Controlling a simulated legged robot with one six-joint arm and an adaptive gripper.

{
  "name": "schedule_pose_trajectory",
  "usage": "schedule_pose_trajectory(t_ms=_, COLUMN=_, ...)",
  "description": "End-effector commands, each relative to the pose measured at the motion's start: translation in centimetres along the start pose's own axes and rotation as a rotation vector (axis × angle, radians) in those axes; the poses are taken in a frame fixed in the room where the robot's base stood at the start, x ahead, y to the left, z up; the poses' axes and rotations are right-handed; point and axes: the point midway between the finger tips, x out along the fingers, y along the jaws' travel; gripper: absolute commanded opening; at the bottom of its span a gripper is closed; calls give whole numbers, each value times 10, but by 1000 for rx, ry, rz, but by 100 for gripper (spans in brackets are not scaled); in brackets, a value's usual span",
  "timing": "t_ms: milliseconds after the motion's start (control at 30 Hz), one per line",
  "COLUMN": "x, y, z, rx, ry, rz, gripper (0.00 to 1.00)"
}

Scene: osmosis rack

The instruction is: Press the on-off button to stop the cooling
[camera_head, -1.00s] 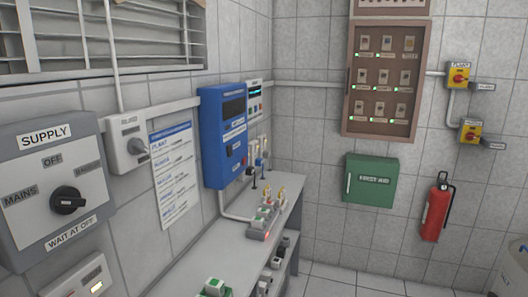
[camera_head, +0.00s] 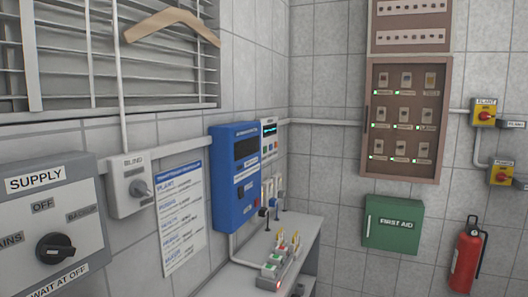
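I cannot tell which control is the on-off button for the cooling; the small labels are too blurred to read. A blue wall box (camera_head: 225,205) with a dark display and a knob hangs mid-picture. Just behind it, a pale panel (camera_head: 268,140) has a lit screen and small buttons. On the grey shelf (camera_head: 245,279) below, a strip of switches (camera_head: 275,268) has green and white tops and a red light at its near end. My gripper is not in view.
At left are a SUPPLY switch box (camera_head: 85,215), a BLIND switch (camera_head: 128,199) and a printed notice (camera_head: 181,218). A coat hanger (camera_head: 172,22) hangs by the blinds. A brown breaker cabinet (camera_head: 367,80), a FIRST AID box (camera_head: 392,235) and a fire extinguisher (camera_head: 466,258) are on the back wall.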

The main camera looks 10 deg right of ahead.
Motion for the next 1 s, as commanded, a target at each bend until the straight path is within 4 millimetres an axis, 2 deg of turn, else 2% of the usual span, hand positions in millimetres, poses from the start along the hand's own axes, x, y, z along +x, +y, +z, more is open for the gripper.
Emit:
schedule_pose_trajectory(t_ms=267, x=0, y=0, z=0, rx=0, ry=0, rz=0, gripper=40)
schedule_pose_trajectory(t_ms=300, x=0, y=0, z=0, rx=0, ry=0, rz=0, gripper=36)
schedule_pose_trajectory(t_ms=367, x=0, y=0, z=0, rx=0, ry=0, rz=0, gripper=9)
schedule_pose_trajectory(t_ms=400, x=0, y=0, z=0, rx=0, ry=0, rz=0, gripper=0)
schedule_pose_trajectory(t_ms=1000, x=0, y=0, z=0, rx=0, ry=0, rz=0, gripper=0)
